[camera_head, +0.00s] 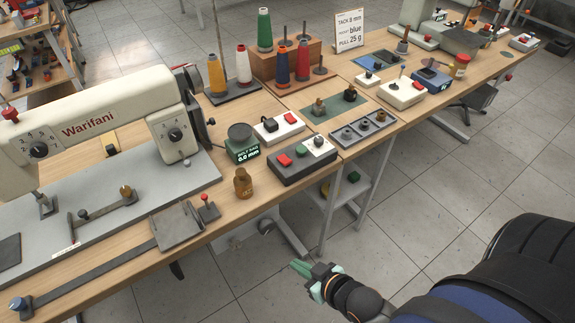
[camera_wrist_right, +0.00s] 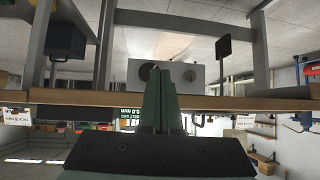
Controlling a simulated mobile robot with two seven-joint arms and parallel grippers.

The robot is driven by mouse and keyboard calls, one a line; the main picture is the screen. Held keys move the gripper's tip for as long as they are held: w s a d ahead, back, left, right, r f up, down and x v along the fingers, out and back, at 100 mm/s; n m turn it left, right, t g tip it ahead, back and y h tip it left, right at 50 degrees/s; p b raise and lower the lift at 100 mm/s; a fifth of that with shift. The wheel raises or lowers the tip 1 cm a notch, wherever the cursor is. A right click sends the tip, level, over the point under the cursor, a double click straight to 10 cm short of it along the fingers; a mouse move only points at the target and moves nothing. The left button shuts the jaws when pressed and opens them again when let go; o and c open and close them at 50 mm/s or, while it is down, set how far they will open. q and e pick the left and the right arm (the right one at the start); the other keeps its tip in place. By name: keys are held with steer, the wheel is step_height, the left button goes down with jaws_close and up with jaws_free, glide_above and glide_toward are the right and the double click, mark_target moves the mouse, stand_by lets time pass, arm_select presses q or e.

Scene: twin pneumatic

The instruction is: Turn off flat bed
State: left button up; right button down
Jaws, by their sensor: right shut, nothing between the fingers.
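A cream sewing machine marked Warifani (camera_head: 88,130) stands on a grey flat bed plate (camera_head: 105,222) at the left of the bench in the head view. A dark grey control box (camera_head: 318,166) with a red button (camera_head: 285,160), a green button and a knob on a white panel sits near the front edge. A white box (camera_head: 267,137) with a red rocker (camera_head: 290,118) is just behind it. Which one serves the flat bed I cannot tell. My right gripper (camera_head: 300,267) is shut and empty, off the bench's front edge, apart from these boxes. My left gripper is out of view.
A small brown bottle (camera_head: 243,183) and a gauge reading 0.0 mm (camera_head: 242,146) stand beside the control box. A grey tray of knobs (camera_head: 363,130) lies to its right. The bench edge (camera_wrist_right: 60,98) crosses the wrist view. Tiled floor is open in front.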

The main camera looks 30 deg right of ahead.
mark_target(291, 172)
arm_select(q)
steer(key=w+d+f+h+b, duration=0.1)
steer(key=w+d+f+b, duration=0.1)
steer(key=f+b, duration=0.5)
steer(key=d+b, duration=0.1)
steer(key=b, duration=0.1)
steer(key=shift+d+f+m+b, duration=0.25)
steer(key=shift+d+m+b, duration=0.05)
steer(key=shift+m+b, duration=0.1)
arm_select(e)
steer(key=w+d+r+t, duration=0.3)
steer(key=w+d+r, duration=0.2)
steer(key=w+r, duration=0.1)
steer(key=w+d+r+m+t, duration=0.1)
steer(key=w+d+r+t, duration=0.3)
steer(key=r, duration=0.5)
steer(key=shift+w+d+t+h, duration=0.35)
steer(key=shift+w+d, duration=0.25)
steer(key=shift+w, duration=0.55)
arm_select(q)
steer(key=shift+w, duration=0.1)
arm_select(e)
steer(key=shift+w+f, duration=0.1)
